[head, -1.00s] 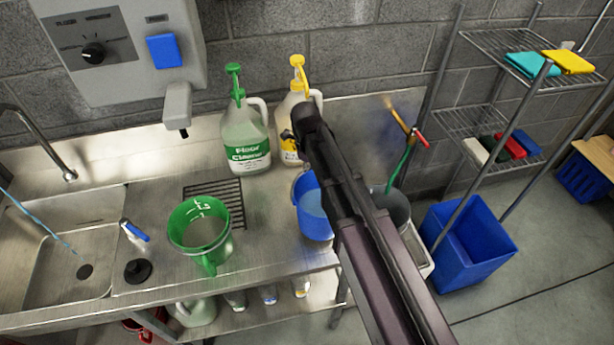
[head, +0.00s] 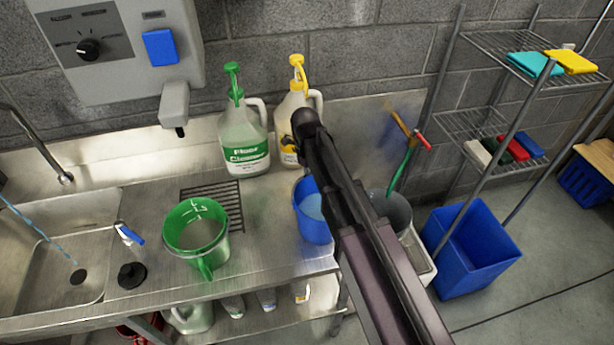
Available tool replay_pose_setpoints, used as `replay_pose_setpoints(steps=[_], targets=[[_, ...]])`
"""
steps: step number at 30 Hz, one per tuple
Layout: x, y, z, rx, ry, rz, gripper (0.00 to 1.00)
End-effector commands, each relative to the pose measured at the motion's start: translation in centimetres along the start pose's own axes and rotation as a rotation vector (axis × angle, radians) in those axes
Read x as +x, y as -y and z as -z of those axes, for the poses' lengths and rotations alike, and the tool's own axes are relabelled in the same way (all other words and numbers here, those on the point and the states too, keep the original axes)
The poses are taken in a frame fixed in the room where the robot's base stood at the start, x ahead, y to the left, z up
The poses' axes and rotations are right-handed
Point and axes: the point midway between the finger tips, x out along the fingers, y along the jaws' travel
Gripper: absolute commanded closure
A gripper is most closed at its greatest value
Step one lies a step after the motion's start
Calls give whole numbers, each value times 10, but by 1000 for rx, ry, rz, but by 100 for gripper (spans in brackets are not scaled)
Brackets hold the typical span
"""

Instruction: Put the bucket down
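A blue bucket (head: 307,226) with light blue liquid inside is at the right part of the steel counter (head: 265,243). It looks upright, and its right side is hidden behind my arm. I cannot tell whether its base touches the counter or hangs just above it. The dark end of my arm (head: 305,124) is above and behind the bucket in the picture. The fingers are hidden by the arm, so their grip on the bucket does not show.
A green jug (head: 196,260) stands left of the bucket, near a drain grate (head: 228,200). A green-topped floor cleaner bottle (head: 243,140) and a yellow-topped bottle (head: 290,150) stand behind. A grey bucket (head: 396,212) and blue bin (head: 468,262) are right. The sink (head: 45,270) is left.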

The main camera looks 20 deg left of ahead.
Motion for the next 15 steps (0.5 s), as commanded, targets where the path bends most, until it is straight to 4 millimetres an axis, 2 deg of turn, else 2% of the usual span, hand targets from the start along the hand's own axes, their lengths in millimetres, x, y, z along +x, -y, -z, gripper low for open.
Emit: replay_pose_setpoints(steps=[3,13,14,15], targets=[[6,0,-1,0,1,0,100],[6,0,0,0,2,0,100],[6,0,-1,0,5,1,70],[6,0,-1,0,5,1,58]])
